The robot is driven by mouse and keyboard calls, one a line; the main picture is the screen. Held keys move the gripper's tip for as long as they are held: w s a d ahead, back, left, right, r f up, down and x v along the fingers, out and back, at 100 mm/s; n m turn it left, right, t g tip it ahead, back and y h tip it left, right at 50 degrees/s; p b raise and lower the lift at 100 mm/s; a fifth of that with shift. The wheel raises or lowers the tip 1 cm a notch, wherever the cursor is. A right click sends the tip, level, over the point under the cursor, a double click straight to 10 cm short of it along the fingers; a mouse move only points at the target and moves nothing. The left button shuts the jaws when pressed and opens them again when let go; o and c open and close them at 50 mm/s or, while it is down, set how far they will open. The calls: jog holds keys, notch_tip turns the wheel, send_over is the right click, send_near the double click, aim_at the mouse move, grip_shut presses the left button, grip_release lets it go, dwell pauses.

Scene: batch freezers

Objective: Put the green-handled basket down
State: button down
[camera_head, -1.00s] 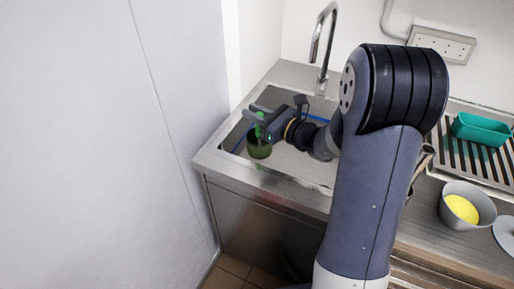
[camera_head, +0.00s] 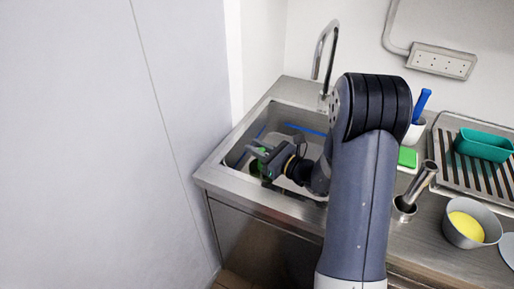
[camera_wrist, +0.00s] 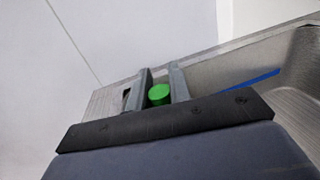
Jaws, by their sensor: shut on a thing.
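My gripper (camera_head: 258,158) is down at the left part of the steel sink basin (camera_head: 283,115). It is shut on the green handle (camera_wrist: 159,94) of the basket; the round green end shows between the two fingers in the wrist view. In the head view, bits of the green handle (camera_head: 263,150) show around the fingers. The basket body is mostly hidden under my gripper, so I cannot tell whether it touches the basin floor.
A tap (camera_head: 325,50) stands behind the basin. A blue strip (camera_head: 305,130) lies in the basin. To the right are a metal cylinder (camera_head: 421,180), a grey bowl with yellow contents (camera_head: 468,240) and a teal tray (camera_head: 484,145) on a slatted drainer. A wall panel (camera_head: 90,150) is close on the left.

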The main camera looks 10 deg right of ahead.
jog(key=c, duration=1.3)
grip_release()
jog(key=shift+f, duration=0.1)
jog(key=b+v, duration=0.1)
jog(key=v, duration=1.1)
jog(key=shift+r, duration=0.2)
jog(key=shift+a, duration=0.1)
jog(key=p+x, duration=0.1)
jog(key=x, duration=1.1)
